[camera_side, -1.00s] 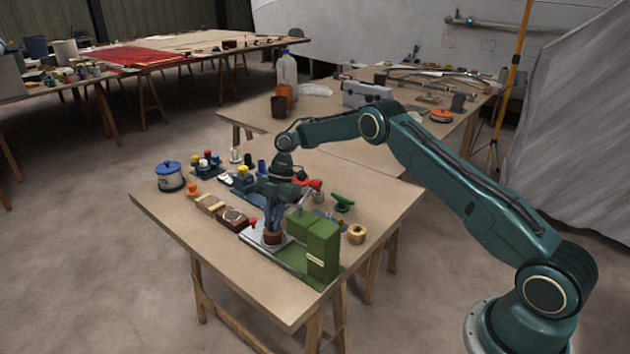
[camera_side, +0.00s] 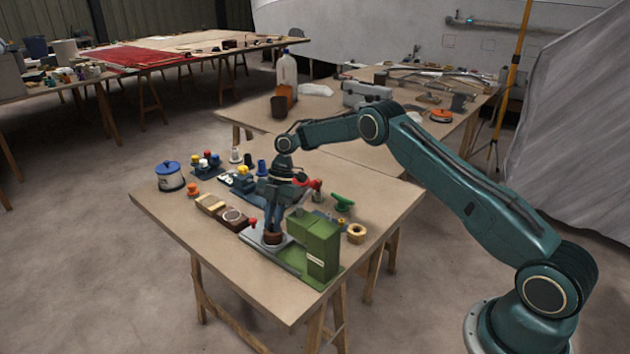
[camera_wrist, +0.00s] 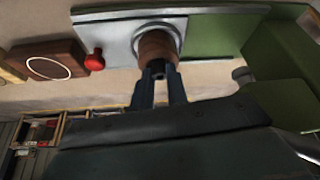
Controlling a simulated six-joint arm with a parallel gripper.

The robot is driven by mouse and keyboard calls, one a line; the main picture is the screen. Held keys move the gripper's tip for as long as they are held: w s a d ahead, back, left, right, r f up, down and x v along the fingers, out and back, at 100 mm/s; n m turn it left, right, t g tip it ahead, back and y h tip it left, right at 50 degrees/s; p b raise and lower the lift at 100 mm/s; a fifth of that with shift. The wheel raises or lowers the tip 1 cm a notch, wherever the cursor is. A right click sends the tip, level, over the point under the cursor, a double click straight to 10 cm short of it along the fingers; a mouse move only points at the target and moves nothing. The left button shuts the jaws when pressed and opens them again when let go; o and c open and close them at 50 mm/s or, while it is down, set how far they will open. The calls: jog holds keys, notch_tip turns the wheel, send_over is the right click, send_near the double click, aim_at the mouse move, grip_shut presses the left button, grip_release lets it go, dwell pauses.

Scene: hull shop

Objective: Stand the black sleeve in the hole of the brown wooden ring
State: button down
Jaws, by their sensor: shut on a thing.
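The brown wooden ring (camera_wrist: 157,45) stands on a round pale seat on a metal plate, beside a green block. In the side view the ring (camera_side: 272,239) is just under my fingertips. My gripper (camera_wrist: 159,78) is over the ring, with its two blue-grey fingers closed on the black sleeve (camera_wrist: 158,70). Only a small dark end of the sleeve shows between the fingers, close against the ring. In the side view my fingers (camera_side: 274,221) point down and hide the sleeve. I cannot tell how deep it sits in the hole.
The tall green machine block (camera_side: 320,245) stands close at the right. A red knob (camera_side: 253,223) and a brown block with a pale circle (camera_side: 233,217) are at the left. A brass nut (camera_side: 356,232) and green handle (camera_side: 342,202) lie to the right. The front-left tabletop is clear.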

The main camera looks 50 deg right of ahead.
jog(key=shift+r, duration=0.8)
dwell(3.3)
jog(key=shift+f, duration=0.8)
dwell(1.0)
jog(key=c, duration=1.7)
grip_release()
